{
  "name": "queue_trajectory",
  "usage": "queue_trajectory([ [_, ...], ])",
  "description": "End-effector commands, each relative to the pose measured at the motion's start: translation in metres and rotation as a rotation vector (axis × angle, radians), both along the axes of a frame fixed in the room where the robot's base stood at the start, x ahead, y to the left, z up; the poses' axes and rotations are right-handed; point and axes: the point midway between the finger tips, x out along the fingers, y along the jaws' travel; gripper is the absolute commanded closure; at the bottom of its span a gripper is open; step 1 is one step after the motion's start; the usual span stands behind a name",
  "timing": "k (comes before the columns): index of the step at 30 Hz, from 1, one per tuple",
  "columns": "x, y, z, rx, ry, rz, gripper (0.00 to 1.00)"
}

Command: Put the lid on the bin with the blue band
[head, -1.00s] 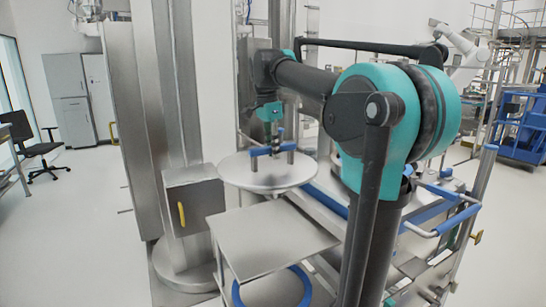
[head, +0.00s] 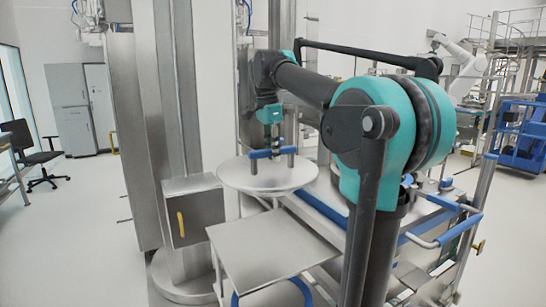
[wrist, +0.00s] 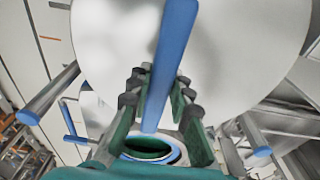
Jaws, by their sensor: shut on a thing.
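My gripper (head: 268,145) is shut on the blue bar handle (wrist: 168,60) of a round, light grey metal lid (head: 250,180). The lid hangs about level at mid-height, in front of the steel column. In the wrist view the lid (wrist: 235,60) fills the upper middle, and the handle runs between my fingers (wrist: 155,105). A blue ring (wrist: 178,154) with a dark green inside shows below the handle there; I cannot tell what it belongs to. A blue curved band (head: 236,296) shows at the bottom of the head view, partly cut off. I cannot tell which bin it belongs to.
A square steel tabletop (head: 270,248) stands just in front of and below the lid. A steel box with a yellow handle (head: 181,225) and the tall column (head: 170,120) stand left. A steel frame with blue handles (head: 445,235) is close on the right. Open floor lies at far left.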

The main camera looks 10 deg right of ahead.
Motion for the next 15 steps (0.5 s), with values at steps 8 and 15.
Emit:
queue_trajectory([
  [8,0.000,0.000,0.013,0.000,0.000,0.000,1.00],
  [15,0.000,0.000,0.023,0.000,0.000,0.000,1.00],
])
